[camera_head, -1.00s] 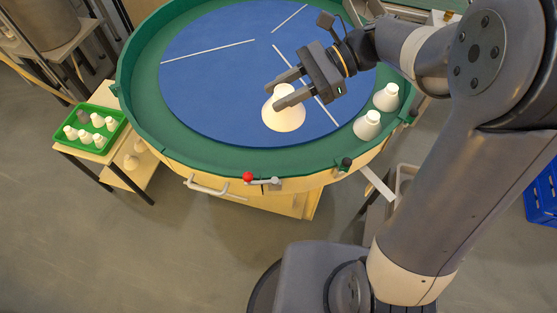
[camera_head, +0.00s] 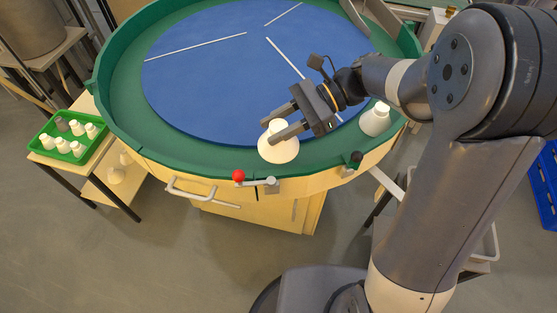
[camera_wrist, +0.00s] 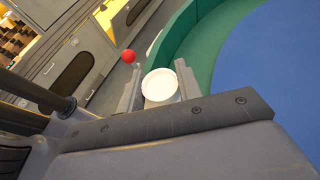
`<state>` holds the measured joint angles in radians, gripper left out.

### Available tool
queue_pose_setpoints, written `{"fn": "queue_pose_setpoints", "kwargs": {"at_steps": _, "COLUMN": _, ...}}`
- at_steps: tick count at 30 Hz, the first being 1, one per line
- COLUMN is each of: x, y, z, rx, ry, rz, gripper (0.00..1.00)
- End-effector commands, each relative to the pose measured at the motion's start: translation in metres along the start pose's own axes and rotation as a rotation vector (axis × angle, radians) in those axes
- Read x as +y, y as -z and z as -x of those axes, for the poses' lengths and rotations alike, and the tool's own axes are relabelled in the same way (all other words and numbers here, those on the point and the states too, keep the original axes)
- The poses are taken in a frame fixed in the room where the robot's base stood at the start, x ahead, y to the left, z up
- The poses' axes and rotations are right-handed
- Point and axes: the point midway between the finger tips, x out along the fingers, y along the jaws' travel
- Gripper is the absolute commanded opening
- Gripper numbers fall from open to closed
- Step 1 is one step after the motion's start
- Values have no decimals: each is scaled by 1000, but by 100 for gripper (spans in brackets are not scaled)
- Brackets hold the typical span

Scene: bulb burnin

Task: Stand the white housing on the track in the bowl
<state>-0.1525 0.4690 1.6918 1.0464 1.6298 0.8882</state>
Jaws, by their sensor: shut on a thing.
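The white housing (camera_head: 278,151) is flared, wide end down, and looks upright. My gripper (camera_head: 270,130) is shut on its narrow upper part. In the wrist view, the housing's round white top (camera_wrist: 160,86) sits between both fingers. The bowl (camera_head: 205,177) is a large round green-walled basin. Its green track (camera_head: 120,105) rings a blue disc (camera_head: 200,80). In the head view the housing overlaps the near track, close to the disc's edge. I cannot tell whether its base touches. Another white housing (camera_head: 375,119) stands on the track at the right.
A red-knobbed lever (camera_head: 239,176) and a handle (camera_head: 190,190) sit on the bowl's near side. A green tray (camera_head: 75,160) of small white and grey parts stands at the left. White strips (camera_head: 195,46) cross the disc. A blue crate (camera_head: 545,185) is at the right.

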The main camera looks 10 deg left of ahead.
Motion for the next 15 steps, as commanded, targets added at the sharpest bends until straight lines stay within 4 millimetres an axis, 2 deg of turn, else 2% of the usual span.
{"fn": "queue_pose_setpoints", "kwargs": {"at_steps": 1, "x": 0, "y": 12, "z": -5, "rx": -2, "ry": -2, "rz": -5, "gripper": 0}}
{"fn": "queue_pose_setpoints", "kwargs": {"at_steps": 3, "x": 0, "y": 23, "z": -10, "rx": -2, "ry": -2, "rz": -5, "gripper": 0}}
{"fn": "queue_pose_setpoints", "kwargs": {"at_steps": 11, "x": 0, "y": 44, "z": -18, "rx": -1, "ry": -1, "rz": -2, "gripper": 0}}
{"fn": "queue_pose_setpoints", "kwargs": {"at_steps": 15, "x": 0, "y": 63, "z": -26, "rx": -1, "ry": -1, "rz": -4, "gripper": 0}}
